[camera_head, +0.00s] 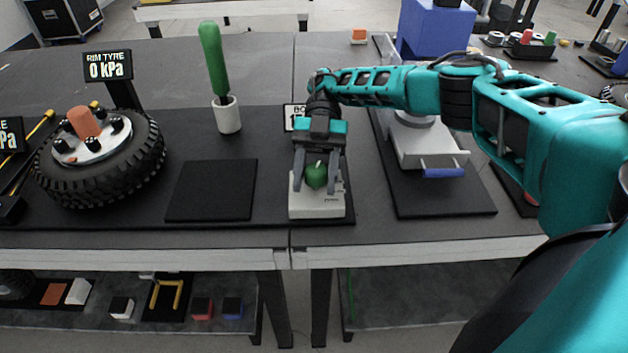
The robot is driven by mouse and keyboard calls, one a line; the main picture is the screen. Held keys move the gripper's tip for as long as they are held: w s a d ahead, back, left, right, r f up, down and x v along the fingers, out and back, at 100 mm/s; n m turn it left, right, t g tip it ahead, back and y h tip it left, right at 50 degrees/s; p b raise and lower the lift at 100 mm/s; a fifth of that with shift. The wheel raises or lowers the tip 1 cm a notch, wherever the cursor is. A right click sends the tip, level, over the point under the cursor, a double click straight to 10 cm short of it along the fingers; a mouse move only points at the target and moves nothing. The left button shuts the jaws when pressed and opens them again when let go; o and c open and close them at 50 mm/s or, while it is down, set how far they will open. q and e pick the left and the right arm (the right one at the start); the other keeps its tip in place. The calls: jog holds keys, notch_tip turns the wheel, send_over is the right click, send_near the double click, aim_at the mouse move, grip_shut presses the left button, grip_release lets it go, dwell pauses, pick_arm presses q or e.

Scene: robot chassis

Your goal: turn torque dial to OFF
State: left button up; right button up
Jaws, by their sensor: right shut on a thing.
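The torque dial (316,176) is a small green knob on a light grey box (317,207) near the front edge of the table. My right gripper (316,182) comes down from above, with one dark finger on each side of the knob, shut on it. The dial's markings and pointer are too small to read. A sign (293,117) behind the box is mostly hidden by my right gripper. My left gripper is not in view.
A tyre (140,165) with an orange hub piece lies at the left. A green-handled tool (214,60) stands upright in a white holder (227,117). A grey device with a blue handle (443,173) stands right of the box. A black mat (212,190) left of it is empty.

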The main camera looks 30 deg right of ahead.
jog(key=shift+n+g+h, duration=0.3)
jog(key=shift+n+h, duration=0.2)
jog(key=shift+s+n+g+h, duration=0.1)
jog(key=shift+n+g+h, duration=0.3)
jog(key=shift+n, duration=0.1)
jog(key=shift+s+n+g+h, duration=0.1)
jog(key=shift+n+g+h, duration=0.2)
jog(key=shift+n+h, duration=0.1)
jog(key=o, duration=0.9)
jog(key=shift+o, duration=0.2)
jog(key=shift+d, duration=0.1)
jog(key=shift+r, duration=0.1)
